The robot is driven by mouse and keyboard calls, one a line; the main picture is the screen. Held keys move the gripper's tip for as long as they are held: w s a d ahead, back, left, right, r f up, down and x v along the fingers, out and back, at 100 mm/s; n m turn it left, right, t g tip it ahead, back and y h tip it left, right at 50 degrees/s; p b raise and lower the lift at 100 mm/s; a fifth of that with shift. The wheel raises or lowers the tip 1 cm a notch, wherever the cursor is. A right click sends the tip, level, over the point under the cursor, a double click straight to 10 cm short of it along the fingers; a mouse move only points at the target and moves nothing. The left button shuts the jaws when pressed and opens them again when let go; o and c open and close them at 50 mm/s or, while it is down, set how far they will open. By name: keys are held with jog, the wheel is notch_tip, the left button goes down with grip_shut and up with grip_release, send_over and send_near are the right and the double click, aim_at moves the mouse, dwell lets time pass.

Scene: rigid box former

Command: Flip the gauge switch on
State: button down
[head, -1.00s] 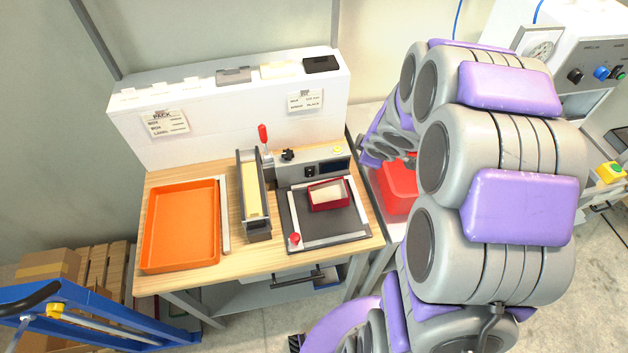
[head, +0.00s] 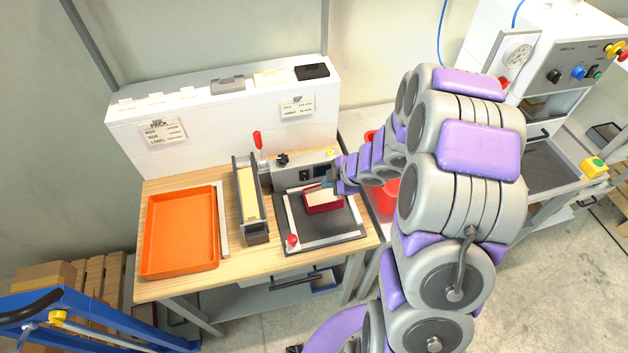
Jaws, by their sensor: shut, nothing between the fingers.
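The gauge (head: 312,172) is a low grey housing at the back of the dark plate on the wooden bench. Its face carries a small dark switch (head: 305,175) left of a dark display; the switch's position is too small to tell. A black knob sits at the housing's left end. My gripper (head: 331,180) is shut and empty, in front of the right part of the gauge, just above and beside the red box. It covers part of the display side. The switch lies a little to its left and is not covered. Contact with the housing cannot be told.
An open red box (head: 322,201) with a pale inside sits on the dark plate (head: 318,237) below my gripper. A long grey holder (head: 249,203) with a red-handled lever stands left, then an orange tray (head: 180,232). A red bin (head: 384,196) is beside the bench.

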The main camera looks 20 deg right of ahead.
jog(key=b, duration=0.3)
send_near(310, 187)
jog(key=a+f, duration=0.2)
jog(key=a, duration=0.1)
jog(key=shift+s+f, duration=0.2)
jog(key=shift+s, duration=0.15)
jog(key=shift+b+x, duration=0.45)
jog(key=shift+x, duration=0.7)
jog(key=shift+w+d+r+p, duration=0.15)
jog(key=shift+w+p, duration=0.45)
jog(key=shift+w, duration=0.6)
jog(key=shift+w+f, duration=0.2)
jog(key=shift+w, duration=0.6)
jog(key=shift+f, duration=0.1)
jog(key=b, duration=0.2)
jog(key=shift+w+f+t+b, duration=0.15)
jog(key=shift+f+t+b, duration=0.05)
jog(key=shift+t+b, duration=0.1)
jog(key=shift+r+p, duration=0.3)
jog(key=shift+p, duration=0.15)
jog(key=shift+r, duration=0.1)
